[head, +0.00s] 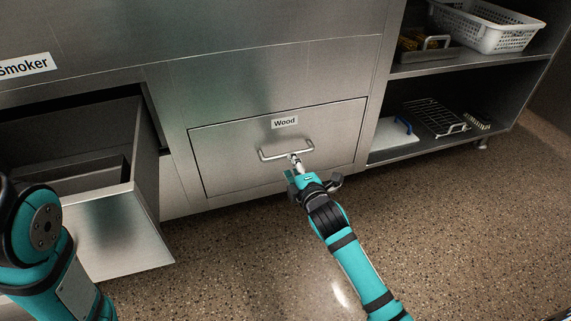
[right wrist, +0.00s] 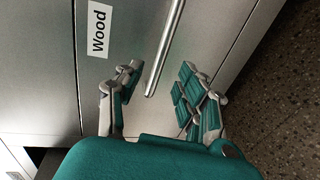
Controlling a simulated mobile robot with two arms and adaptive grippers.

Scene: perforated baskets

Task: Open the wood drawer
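The wood drawer (head: 235,160) is a steel front with a "Wood" label, and it is closed, flush with the cabinet. Its bar handle (head: 272,157) runs across the front below the label. My right gripper (head: 300,172) is at the handle's right part. In the right wrist view, the handle (right wrist: 168,45) reaches between the two spread fingers of the gripper (right wrist: 160,88), with gaps on both sides. The gripper is open and holds nothing. My left arm shows at the left edge of the head view, but its gripper is out of view.
A steel drawer (head: 110,215) at the left stands pulled out, under a "Smoker" label (head: 25,66). Open shelves (head: 470,63) at the right hold a white perforated basket (head: 487,27), a wire rack (head: 436,117) and a white board (head: 393,134). The speckled floor before the wood drawer is clear.

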